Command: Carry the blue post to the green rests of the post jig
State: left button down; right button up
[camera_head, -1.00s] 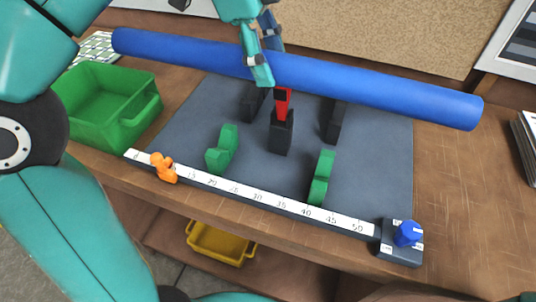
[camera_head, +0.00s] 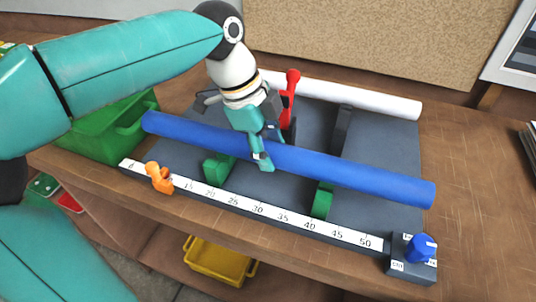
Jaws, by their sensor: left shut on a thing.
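The blue post (camera_head: 350,174) lies lengthwise across the view, over the front part of the dark post jig (camera_head: 385,150). My left gripper (camera_head: 262,150) is shut on it left of its middle. The two green rests show just below the post: the left rest (camera_head: 217,168) and the right rest (camera_head: 322,201). My right gripper is not in view.
A white post (camera_head: 370,98) lies at the back of the jig, behind a red upright lever (camera_head: 291,88). A numbered ruler (camera_head: 240,204) with an orange stop (camera_head: 159,178) runs along the front. A blue knob (camera_head: 421,247) sits at the right corner. A green bin (camera_head: 100,133) stands left.

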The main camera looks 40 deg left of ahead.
pick_arm(q)
jog(key=shift+f, duration=1)
jog(key=shift+f, duration=0.1)
jog(key=c, duration=0.5)
grip_release()
jog(key=p+v, duration=0.1)
jog(key=v, duration=1.1)
jog(key=shift+w, duration=0.1)
